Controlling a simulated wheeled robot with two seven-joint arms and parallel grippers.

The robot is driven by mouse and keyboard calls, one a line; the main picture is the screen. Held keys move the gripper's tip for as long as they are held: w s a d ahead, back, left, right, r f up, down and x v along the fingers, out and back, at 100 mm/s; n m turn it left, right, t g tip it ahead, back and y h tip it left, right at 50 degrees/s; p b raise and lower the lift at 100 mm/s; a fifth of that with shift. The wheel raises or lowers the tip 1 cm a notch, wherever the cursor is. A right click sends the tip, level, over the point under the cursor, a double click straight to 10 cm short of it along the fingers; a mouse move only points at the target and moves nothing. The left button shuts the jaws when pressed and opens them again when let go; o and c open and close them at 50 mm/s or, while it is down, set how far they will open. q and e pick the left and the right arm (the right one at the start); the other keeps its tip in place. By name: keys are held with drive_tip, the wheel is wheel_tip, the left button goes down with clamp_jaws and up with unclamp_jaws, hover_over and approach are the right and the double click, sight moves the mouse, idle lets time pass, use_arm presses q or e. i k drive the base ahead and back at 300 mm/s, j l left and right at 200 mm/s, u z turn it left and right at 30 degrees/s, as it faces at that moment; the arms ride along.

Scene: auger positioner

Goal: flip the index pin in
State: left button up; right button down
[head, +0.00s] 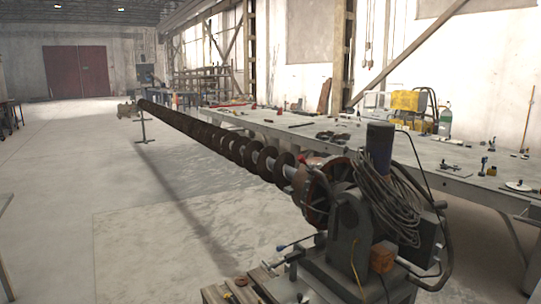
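The auger positioner (345,228) stands at the right front, with a dark motor cylinder and coiled cables on top. Its round reddish-brown faceplate (312,190) holds the near end of a long auger (215,140), which runs away to the back left. A thin lever with a blue tip (281,248) sticks out to the left, low beside the faceplate. Small clamp-like metal parts (290,264) sit below it on the base. I cannot tell which small part is the index pin or how it is set. Neither of my grippers is in view.
A long grey workbench (460,165) with scattered tools runs along the right behind the positioner. A stand (142,124) is under the auger's far end. A wooden pallet (232,292) lies at the positioner's foot. The concrete floor to the left is clear.

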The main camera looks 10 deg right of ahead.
sight(301, 159)
drive_tip(key=i+j, duration=0.25)
drive_tip(key=i, duration=0.3)
drive_tip(key=i+j+u, duration=0.15)
drive_tip(key=i, duration=0.4)
drive_tip(key=i+j, duration=0.25)
drive_tip(key=i, duration=0.3)
drive_tip(key=k+j+u, duration=0.05)
